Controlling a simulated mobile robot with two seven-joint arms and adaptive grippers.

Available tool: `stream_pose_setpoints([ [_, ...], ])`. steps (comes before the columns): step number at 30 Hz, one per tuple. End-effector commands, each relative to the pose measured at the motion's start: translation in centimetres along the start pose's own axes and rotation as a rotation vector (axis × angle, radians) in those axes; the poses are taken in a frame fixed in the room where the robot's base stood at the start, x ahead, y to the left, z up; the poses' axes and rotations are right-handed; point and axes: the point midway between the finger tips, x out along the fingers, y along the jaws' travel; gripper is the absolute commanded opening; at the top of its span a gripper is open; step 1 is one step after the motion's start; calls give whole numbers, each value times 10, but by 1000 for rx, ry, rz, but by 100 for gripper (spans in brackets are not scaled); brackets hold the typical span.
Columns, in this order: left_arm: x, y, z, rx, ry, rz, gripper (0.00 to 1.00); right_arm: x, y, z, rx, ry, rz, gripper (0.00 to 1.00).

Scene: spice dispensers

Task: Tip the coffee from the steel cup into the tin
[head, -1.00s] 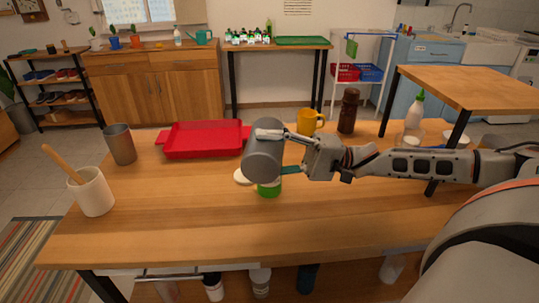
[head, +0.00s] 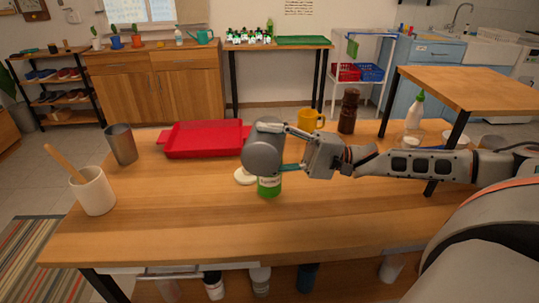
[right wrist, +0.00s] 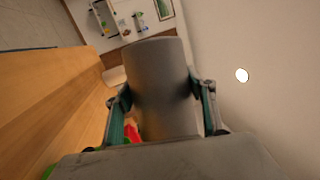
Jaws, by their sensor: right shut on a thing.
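The grey steel cup (head: 262,157) is in my right gripper (head: 284,149), whose fingers are shut around its sides. The cup is tilted, with a round end towards the head camera; its mouth and contents are hidden. In the right wrist view the cup (right wrist: 162,88) lies between the two teal-lined fingers (right wrist: 162,112). The green tin (head: 269,187) stands on the table just below the cup in the head view. The cup hides the tin's top, so I cannot tell whether they touch. My left gripper is not in view.
A white round lid (head: 245,176) lies left of the tin. A red tray (head: 205,141), a yellow mug (head: 310,119) and a brown bottle (head: 348,112) stand behind. Another metal cup (head: 121,145) and a white crock (head: 93,192) are at the left. The front of the table is clear.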

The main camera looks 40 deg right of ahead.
Motion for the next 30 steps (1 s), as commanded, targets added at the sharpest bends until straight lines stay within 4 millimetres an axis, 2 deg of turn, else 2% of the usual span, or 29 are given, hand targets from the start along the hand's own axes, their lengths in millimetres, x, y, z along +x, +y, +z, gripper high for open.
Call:
stream_pose_setpoints([
  [8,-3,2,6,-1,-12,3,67,0,-4,-2,32,7,-11,29],
  [30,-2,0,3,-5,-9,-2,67,1,-11,-6,108,25,-36,29],
])
